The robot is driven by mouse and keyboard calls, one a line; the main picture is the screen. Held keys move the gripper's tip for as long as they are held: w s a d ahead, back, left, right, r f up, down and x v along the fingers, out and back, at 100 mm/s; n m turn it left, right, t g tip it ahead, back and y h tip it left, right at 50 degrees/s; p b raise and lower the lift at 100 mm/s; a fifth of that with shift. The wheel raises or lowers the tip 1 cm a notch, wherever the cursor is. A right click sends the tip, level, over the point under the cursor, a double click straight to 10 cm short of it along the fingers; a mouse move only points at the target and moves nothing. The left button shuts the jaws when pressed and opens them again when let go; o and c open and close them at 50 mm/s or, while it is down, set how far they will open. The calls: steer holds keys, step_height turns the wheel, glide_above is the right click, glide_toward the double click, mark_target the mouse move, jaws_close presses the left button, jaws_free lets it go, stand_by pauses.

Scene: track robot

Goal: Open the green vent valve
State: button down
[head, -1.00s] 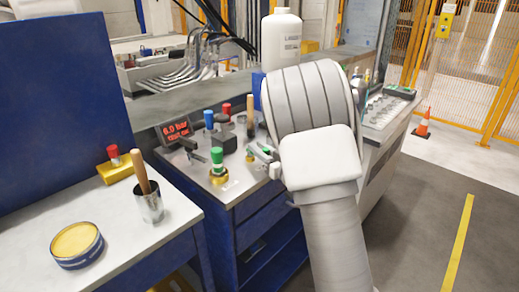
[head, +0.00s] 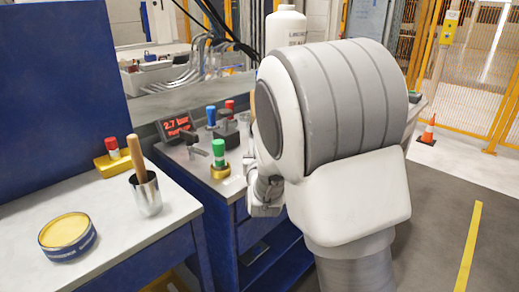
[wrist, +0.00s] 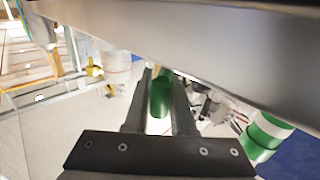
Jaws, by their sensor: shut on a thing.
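The green valve (head: 218,152) stands upright on the near end of the bench, with a pale band and a brass base. A green-and-white banded cylinder at the right of the wrist view (wrist: 265,135) looks like the same valve. My gripper (wrist: 160,110) is shut on a small green cylindrical piece (wrist: 161,96) between its fingers; I cannot tell what it belongs to. The valve stands beside my gripper, apart from the fingers. In the head view my arm hides the fingertips. The display (head: 178,125) reads 2.7 bar.
Blue (head: 211,117) and red (head: 230,105) knobs and black fittings stand behind the valve. A white bottle (head: 284,28) is farther back.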

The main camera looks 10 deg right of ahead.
steer(key=shift+a+m+h, duration=0.15)
steer(key=shift+m+h, duration=0.45)
steer(key=shift+h, duration=0.3)
steer(key=c, duration=0.8)
jaws_free()
steer(key=shift+o, duration=0.2)
steer(key=shift+s, duration=0.25)
